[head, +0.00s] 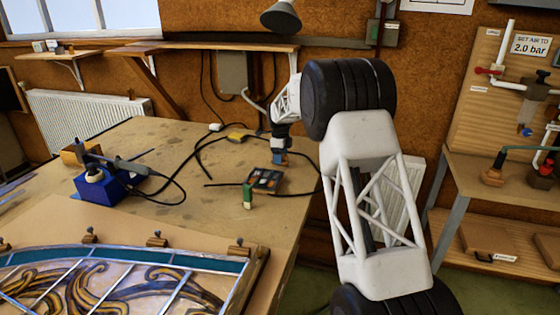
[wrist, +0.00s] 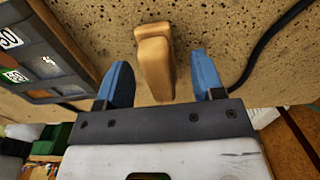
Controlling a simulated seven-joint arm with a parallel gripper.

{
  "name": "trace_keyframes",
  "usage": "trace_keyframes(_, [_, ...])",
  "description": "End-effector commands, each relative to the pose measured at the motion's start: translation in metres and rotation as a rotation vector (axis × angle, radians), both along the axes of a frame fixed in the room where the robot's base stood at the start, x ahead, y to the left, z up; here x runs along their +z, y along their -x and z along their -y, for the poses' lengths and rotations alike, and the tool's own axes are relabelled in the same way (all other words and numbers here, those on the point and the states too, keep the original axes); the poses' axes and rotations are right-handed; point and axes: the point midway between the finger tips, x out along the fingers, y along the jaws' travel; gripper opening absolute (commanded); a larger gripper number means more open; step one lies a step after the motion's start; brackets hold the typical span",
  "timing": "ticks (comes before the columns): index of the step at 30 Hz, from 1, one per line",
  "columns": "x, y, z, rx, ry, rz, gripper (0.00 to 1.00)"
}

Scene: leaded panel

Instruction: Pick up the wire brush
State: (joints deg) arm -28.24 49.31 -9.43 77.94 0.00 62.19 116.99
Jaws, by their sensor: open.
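My gripper (head: 280,160) is at the right part of the bench, with its fingers low over the top. In the wrist view its two blue fingers (wrist: 160,72) are apart. A tan wooden piece (wrist: 155,62) stands out between them, with a gap on each side; it looks like the wire brush's handle, but I see no bristles. In the head view I cannot make out the brush; my gripper seems to cover it.
A dark tray (head: 267,179) with labelled compartments lies close by, left of the fingers in the wrist view (wrist: 45,60). A small green-topped item (head: 248,194) stands beside it. Black cable (head: 205,150) crosses the bench (head: 200,225). A leaded panel (head: 235,266) lies in front.

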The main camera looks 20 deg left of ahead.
Motion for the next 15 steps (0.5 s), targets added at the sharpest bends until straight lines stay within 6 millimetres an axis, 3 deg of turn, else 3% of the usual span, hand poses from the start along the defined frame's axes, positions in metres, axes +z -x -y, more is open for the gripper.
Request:
trace_keyframes(6, [-0.018, 0.000, 0.000, 0.000, 0.000, 0.000, 0.62])
trace_keyframes(15, [-0.019, 0.000, 0.000, 0.000, 0.000, 0.001, 0.62])
